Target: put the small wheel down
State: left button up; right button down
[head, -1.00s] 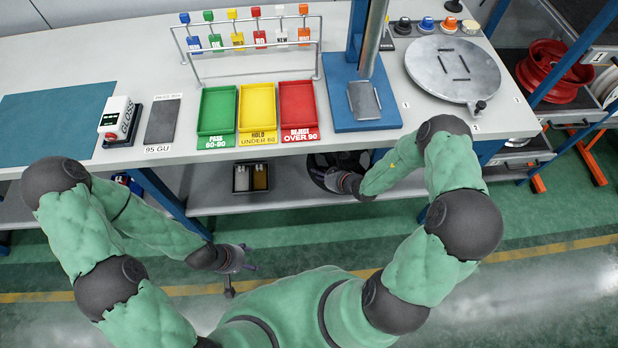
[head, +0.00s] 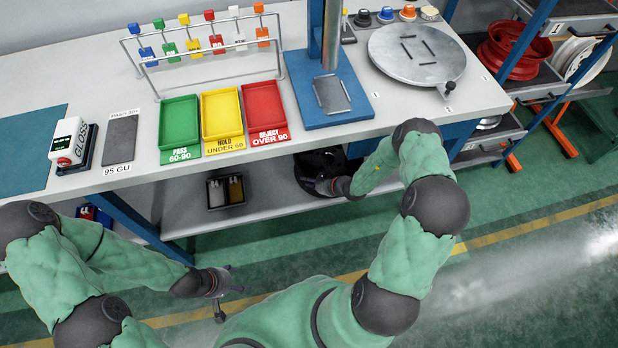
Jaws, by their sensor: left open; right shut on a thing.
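The small wheel appears as a dark, round black shape (head: 322,162) under the bench, at the lower shelf. Its upper part is hidden by the bench edge. My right gripper (head: 316,184) reaches in from the right and is shut on the wheel's near side. I cannot tell whether the wheel rests on the shelf or hangs just above it. My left gripper (head: 232,281) is open and empty, low over the floor in front of the bench, well left of the wheel.
The lower shelf (head: 270,205) holds a small black bin (head: 226,192) left of the wheel. The bench top above carries green (head: 180,125), yellow (head: 222,115) and red (head: 264,107) trays, a blue-based stand (head: 300,75) and a round metal plate (head: 415,60). A wheel rack stands at right.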

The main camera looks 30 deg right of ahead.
jog(key=shift+w+d+f, duration=0.15)
jog(key=shift+w, duration=0.05)
jog(key=c, duration=1)
grip_release()
jog(key=shift+s, duration=0.15)
